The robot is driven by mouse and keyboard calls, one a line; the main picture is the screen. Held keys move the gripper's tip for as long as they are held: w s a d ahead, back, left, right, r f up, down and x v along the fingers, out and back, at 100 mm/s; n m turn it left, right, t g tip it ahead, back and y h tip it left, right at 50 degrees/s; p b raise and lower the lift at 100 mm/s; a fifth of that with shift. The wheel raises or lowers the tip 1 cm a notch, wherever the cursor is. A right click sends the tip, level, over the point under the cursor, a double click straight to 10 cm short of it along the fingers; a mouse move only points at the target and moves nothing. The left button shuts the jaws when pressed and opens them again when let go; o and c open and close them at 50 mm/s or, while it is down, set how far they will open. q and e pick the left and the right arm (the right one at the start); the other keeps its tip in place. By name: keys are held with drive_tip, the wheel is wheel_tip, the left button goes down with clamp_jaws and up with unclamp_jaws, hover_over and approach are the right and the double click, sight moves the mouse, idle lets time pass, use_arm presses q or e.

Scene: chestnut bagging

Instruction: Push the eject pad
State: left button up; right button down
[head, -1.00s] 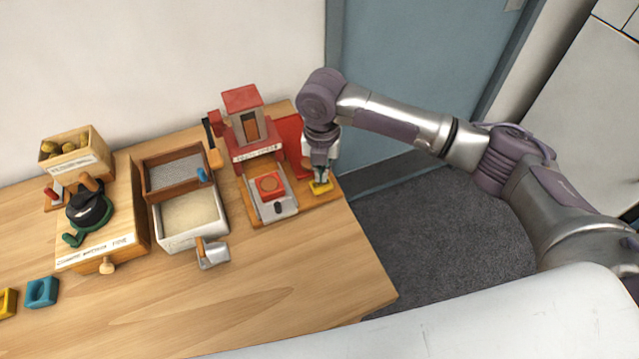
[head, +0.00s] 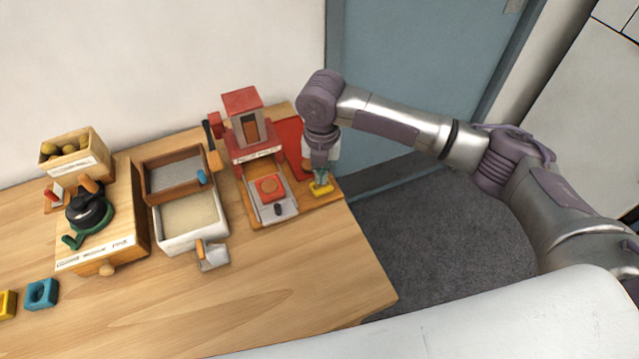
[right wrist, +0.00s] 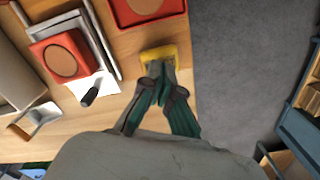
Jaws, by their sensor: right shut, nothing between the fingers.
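The small yellow pad (head: 321,190) is on the right part of the red-and-wood machine's board. It also shows in the right wrist view (right wrist: 158,52). No label on it can be read. My right gripper (head: 320,178) is shut and empty, pointing down at the pad. In the right wrist view its green fingertips (right wrist: 159,72) are together at the pad's near edge and overlap it. I cannot tell whether they touch or press it. My left gripper is not in view.
The red machine (head: 250,125) stands left of my gripper, with a red block (head: 270,187) on its grey tray. A red panel (head: 290,145) is close to the gripper. Sand boxes (head: 190,215) stand farther left.

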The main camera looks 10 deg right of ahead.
sight(321, 186)
drive_tip(key=shift+f, duration=0.15)
drive_tip(key=shift+f+b, duration=0.65)
drive_tip(key=shift+f, duration=0.75)
drive_tip(key=shift+r, duration=0.1)
wheel_tip(321, 186, up, 8)
drive_tip(key=p, duration=0.8)
